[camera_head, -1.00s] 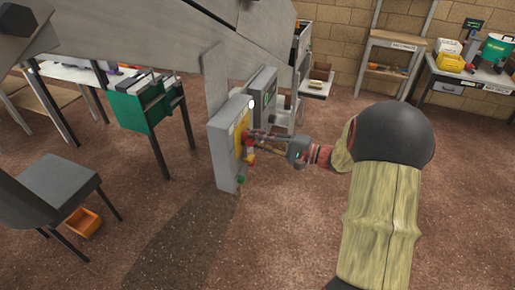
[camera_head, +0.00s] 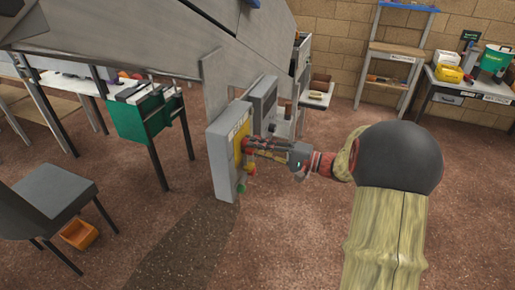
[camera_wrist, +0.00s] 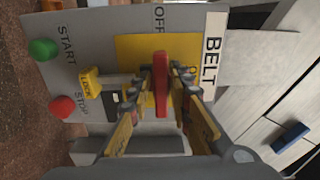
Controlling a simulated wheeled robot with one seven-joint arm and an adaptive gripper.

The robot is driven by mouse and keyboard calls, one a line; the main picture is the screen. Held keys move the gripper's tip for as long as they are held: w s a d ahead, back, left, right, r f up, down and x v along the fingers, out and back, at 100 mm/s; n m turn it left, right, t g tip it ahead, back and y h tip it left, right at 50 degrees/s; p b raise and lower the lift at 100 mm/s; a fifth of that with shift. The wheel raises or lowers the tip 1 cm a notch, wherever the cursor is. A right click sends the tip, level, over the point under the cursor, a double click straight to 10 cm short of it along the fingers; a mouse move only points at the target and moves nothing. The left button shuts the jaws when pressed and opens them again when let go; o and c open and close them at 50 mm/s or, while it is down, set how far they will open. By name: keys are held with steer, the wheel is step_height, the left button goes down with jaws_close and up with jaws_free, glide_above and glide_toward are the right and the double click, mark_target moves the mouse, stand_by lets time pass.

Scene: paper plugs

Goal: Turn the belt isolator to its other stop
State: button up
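The belt isolator has a red handle (camera_wrist: 161,88) on a yellow plate (camera_wrist: 130,48), beside a white BELT label (camera_wrist: 213,48). In the wrist view the handle lies lengthwise up the picture, its upper end towards the word OFF. A second marking to its right is mostly hidden by a finger. My gripper (camera_wrist: 163,76) has one finger on each side of the handle, with narrow gaps showing; contact is not clear. In the head view my gripper (camera_head: 252,146) is at the front of the grey control box (camera_head: 222,160), its fingertips near the yellow plate.
A green START button (camera_wrist: 43,49), a red STOP button (camera_wrist: 62,107) and a yellow LOCK tag (camera_wrist: 91,82) sit beside the isolator. A chair (camera_head: 45,195) and an orange bin (camera_head: 80,234) stand left. Floor right of the box is open.

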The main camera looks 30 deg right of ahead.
steer(key=shift+o, duration=1.3)
steer(key=v, duration=1.2)
